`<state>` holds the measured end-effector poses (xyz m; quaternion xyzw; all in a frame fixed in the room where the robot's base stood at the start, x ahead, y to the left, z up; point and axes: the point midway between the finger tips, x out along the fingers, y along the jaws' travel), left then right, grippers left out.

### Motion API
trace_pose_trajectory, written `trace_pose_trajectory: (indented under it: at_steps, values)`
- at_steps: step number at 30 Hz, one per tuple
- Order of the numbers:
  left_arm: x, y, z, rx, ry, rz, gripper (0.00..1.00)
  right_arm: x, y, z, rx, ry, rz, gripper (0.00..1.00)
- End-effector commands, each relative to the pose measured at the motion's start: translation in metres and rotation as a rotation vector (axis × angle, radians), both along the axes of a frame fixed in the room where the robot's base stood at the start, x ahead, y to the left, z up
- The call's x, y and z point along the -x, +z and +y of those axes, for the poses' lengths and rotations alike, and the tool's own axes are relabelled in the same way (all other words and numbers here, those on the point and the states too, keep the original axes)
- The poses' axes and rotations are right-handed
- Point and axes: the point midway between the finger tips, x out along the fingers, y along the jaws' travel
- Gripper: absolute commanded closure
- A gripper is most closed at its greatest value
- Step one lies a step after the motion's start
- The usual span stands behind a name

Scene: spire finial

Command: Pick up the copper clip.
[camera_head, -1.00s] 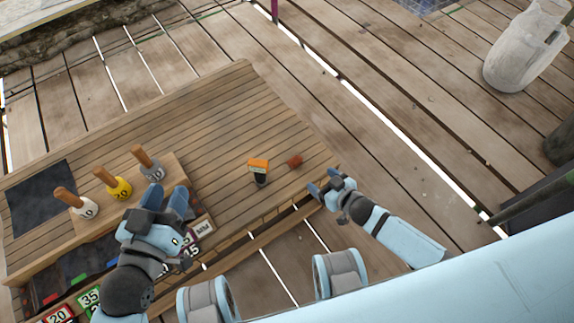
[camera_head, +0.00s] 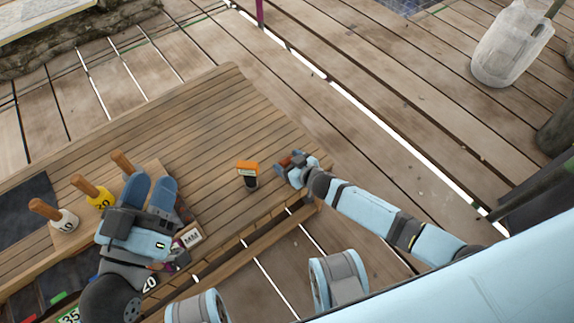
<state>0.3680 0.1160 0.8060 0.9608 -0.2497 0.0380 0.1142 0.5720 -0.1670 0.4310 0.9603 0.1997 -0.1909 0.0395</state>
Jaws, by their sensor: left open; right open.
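The copper clip (camera_head: 284,161) is a small reddish-brown piece on the slatted wooden table near its right end. My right gripper (camera_head: 289,164) is open and right at the clip, with its fingers partly hiding it. I cannot tell whether the fingers touch the clip. My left gripper (camera_head: 151,190) is open and empty, over the left part of the table near the wooden block with handled tools.
An orange-topped dark item (camera_head: 248,174) stands just left of the clip. Number cards lie along the front edge. The table's back middle is clear.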

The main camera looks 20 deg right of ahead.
Motion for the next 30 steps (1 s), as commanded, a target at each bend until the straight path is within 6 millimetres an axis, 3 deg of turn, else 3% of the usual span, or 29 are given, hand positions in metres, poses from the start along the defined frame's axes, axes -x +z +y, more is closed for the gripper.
trace_pose_trajectory:
  at_steps: [7,14,23,30]
  values:
    - [0.000,-0.001,0.000,-0.003,-0.001,0.005,0.57,-0.001,0.000,0.001,0.000,0.000,0.001,0.30]
    - [0.000,-0.001,0.000,-0.003,-0.001,0.005,0.57,-0.001,0.000,0.001,0.000,0.000,0.001,0.82]
    - [0.000,0.000,0.000,-0.002,0.000,0.006,0.57,-0.001,0.001,0.000,0.000,0.000,0.000,0.82]
    - [0.001,0.019,0.002,0.019,0.013,-0.040,0.57,-0.002,0.025,0.000,0.001,0.001,-0.002,0.82]
